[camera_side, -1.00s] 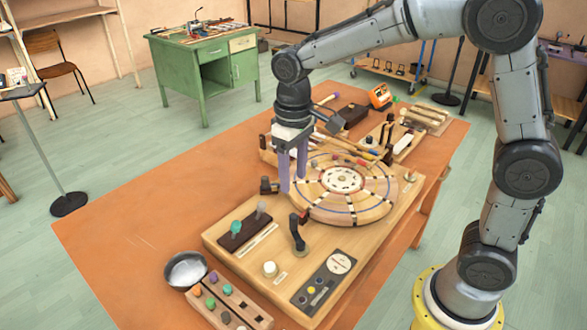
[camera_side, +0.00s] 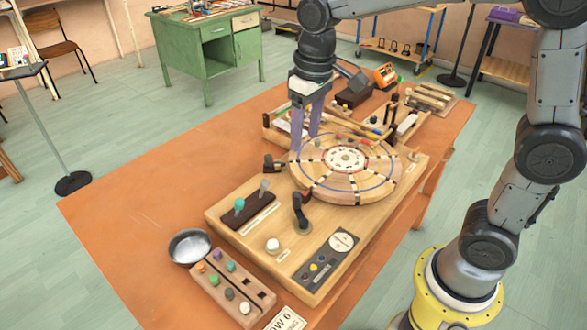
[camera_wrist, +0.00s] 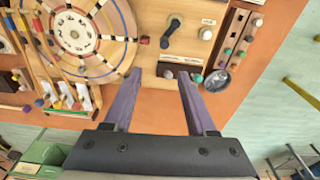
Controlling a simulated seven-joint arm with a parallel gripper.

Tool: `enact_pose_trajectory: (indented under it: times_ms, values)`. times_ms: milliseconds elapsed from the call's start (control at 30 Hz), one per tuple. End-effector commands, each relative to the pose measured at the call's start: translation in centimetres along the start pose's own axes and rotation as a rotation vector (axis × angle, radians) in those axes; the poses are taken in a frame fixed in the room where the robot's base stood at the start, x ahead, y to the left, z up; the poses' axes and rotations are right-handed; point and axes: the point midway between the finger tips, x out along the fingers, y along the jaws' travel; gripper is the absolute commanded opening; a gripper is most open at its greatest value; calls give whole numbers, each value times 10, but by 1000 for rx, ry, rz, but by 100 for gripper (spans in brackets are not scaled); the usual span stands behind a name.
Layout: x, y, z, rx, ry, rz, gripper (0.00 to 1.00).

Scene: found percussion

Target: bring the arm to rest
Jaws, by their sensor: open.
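My gripper (camera_side: 305,144) hangs fingers-down beside the far left edge of the round wooden wheel (camera_side: 345,188) in the side view. Its two purple fingers are apart with nothing between them. The wrist view also shows the open gripper (camera_wrist: 158,77), with the board edge and orange table between and beyond the fingertips. The wheel (camera_wrist: 110,45) is at upper left there. The fingers look clear of the wheel, though the exact height is hard to tell.
The wooden board (camera_side: 235,235) carries a black lever (camera_side: 301,212), a dark slider block with a teal knob (camera_side: 239,204) and a dial panel. A metal bowl (camera_side: 189,246) and a block of coloured pegs (camera_side: 225,290) stand in front. The orange table (camera_side: 150,200) is bare at left.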

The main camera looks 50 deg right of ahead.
Motion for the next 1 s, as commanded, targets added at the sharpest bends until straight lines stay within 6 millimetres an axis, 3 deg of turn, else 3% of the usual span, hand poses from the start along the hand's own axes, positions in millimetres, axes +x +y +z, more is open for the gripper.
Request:
enact_pose_trajectory:
  times_ms: [100,300,433,600,800,1000]
  values:
    - [-36,12,31,25,97,-3,57]
    - [-64,26,97,51,243,-1,57]
    - [-64,31,140,61,328,5,57]
    - [-46,34,182,58,396,14,57]
    - [-24,34,197,42,387,17,57]
    - [-25,34,194,34,396,19,57]
